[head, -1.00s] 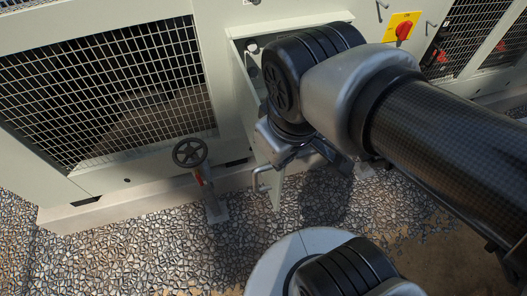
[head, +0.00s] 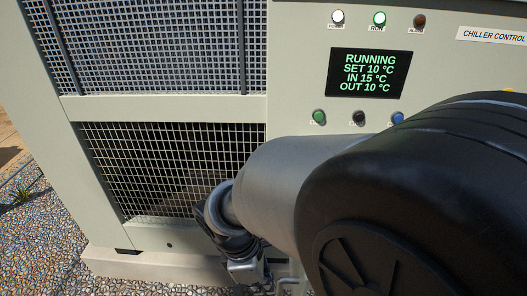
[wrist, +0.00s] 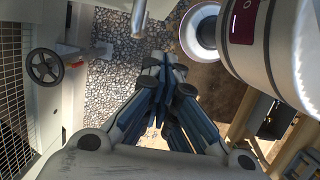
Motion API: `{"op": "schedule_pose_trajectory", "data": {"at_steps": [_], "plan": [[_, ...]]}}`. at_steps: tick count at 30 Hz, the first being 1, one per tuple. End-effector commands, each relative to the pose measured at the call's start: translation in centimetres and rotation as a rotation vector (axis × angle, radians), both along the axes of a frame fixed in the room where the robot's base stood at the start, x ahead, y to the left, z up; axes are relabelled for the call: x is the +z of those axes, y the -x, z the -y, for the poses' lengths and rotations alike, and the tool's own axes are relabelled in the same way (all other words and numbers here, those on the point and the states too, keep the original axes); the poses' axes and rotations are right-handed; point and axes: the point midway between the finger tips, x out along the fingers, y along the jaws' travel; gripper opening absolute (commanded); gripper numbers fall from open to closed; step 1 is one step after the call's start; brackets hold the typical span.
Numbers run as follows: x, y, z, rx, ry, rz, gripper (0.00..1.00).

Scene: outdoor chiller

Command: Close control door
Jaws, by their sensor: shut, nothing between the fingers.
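The control door is mostly hidden behind my arm in the head view. A pale bent bar, apparently its handle (head: 288,283), shows at the bottom edge, just right of my gripper (head: 246,270). In the wrist view a metal bar (wrist: 139,18) stands at the top, a little beyond and left of my gripper (wrist: 164,62); it looks like the same handle. My gripper is shut and empty, its fingertips together over the gravel. I cannot tell whether it touches the door, or at what angle the door stands.
The chiller display (head: 370,73) reads running, with lamps and buttons around it. A mesh grille (head: 165,165) fills the lower left. A handwheel valve (wrist: 44,67) stands left of my gripper in the wrist view. Gravel (wrist: 115,85) lies below.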

Motion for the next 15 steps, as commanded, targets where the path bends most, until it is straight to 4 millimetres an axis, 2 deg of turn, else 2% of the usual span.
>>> {"op": "schedule_pose_trajectory", "data": {"at_steps": [1, 7, 10, 15], "plan": [[-1.5, 0.1, 0.4, -0.002, 0.002, -0.004, 0.00], [-5.5, 0.1, 1.4, -0.004, 0.001, -0.003, 0.00], [-4.9, 0.0, 3.2, -0.009, -0.002, 0.002, 0.00], [-4.8, 0.0, 4.8, -0.006, -0.002, 0.002, 0.00]]}}
